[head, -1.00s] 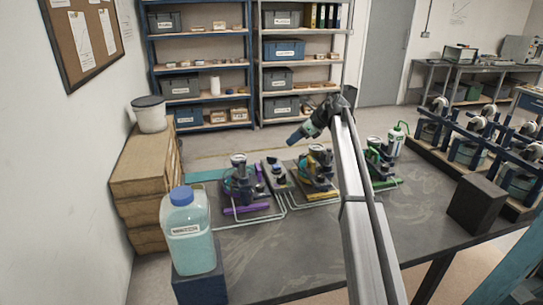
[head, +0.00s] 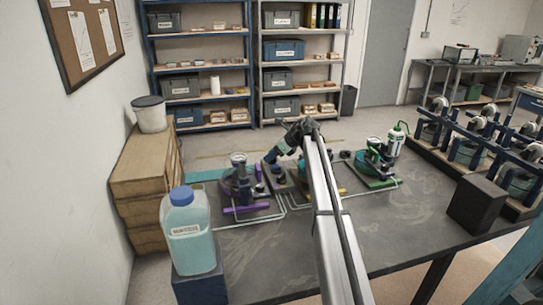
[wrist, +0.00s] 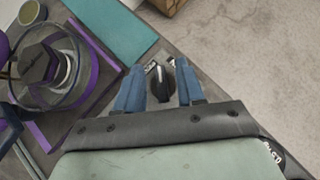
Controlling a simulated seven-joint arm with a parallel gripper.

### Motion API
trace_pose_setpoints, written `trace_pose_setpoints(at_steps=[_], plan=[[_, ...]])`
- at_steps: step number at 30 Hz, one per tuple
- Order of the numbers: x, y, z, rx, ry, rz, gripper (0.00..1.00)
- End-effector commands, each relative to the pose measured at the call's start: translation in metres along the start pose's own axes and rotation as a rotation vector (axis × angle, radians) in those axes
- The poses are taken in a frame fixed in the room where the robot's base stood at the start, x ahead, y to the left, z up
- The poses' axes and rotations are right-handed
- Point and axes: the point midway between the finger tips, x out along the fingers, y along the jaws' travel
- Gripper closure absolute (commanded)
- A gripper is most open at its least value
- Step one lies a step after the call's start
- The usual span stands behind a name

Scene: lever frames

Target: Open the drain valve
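My gripper (head: 270,158) hangs over the back of a narrow grey panel (head: 283,187) between the purple unit and the yellow unit. In the wrist view its blue fingers (wrist: 160,72) are apart, with a black knob (wrist: 160,84) bearing a pale pointer line between them. Gaps show on both sides of the knob, and I cannot tell how far below the fingertips it is. Small labels beside the knob are unreadable. No part is clearly marked as the drain valve. The purple unit (wrist: 52,68) also shows at left in the wrist view.
The purple-based unit (head: 240,185) stands left of my gripper, and the green-based unit (head: 378,165) stands right. My arm hides most of the yellow unit. A bottle (head: 188,235) stands at front left and a dark block (head: 478,203) at right. The table front is clear.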

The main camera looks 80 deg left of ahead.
Motion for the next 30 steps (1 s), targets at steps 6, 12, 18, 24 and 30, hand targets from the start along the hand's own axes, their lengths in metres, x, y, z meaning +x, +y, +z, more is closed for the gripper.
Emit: trace_pose_setpoints(at_steps=[6, 12, 18, 24, 30], plan=[[0.0041, 0.0000, 0.0004, 0.000, 0.000, 0.000, 0.62], [0.0039, 0.0001, 0.0004, 0.000, 0.000, 0.000, 0.66], [0.0038, 0.0001, 0.0003, 0.000, 0.000, 0.000, 0.85], [0.0039, 0.0002, -0.0001, 0.000, 0.000, 0.000, 1.00], [0.0042, 0.0003, -0.0007, 0.000, 0.001, 0.000, 1.00]])
